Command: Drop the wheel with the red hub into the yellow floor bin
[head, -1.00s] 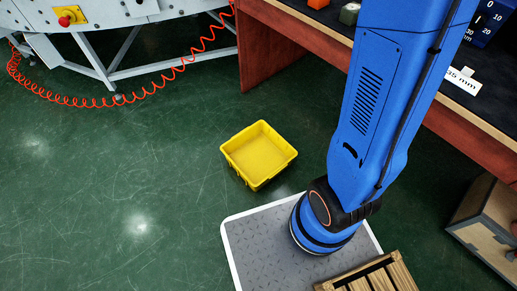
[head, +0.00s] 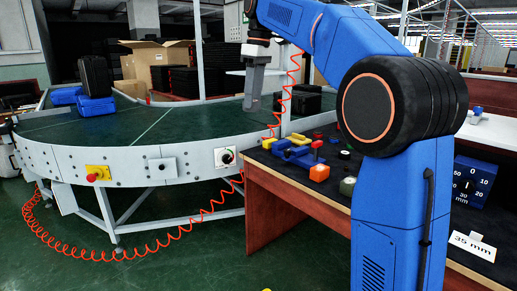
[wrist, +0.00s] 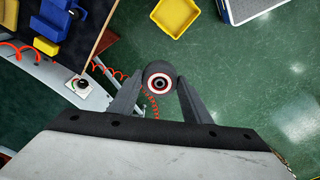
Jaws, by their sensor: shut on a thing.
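The wheel with the red hub (wrist: 160,82) is between the fingertips of my gripper (wrist: 159,88) in the wrist view. It has a dark tyre and a white ring around the red hub. My gripper is shut on it. In the head view my gripper (head: 252,106) points down near the conveyor's right end; the wheel cannot be made out there. The yellow floor bin (wrist: 174,17) lies on the green floor below, at the top of the wrist view, cut off by its edge. Only a yellow sliver of it (head: 267,290) shows at the head view's bottom edge.
The curved conveyor (head: 130,160) stands at left, with a coiled red hose (head: 165,245) below it. A workbench (head: 285,185) with blue, red and orange parts stands right of it. A grey platform (wrist: 247,8) lies beside the bin. Open green floor (wrist: 255,85) surrounds them.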

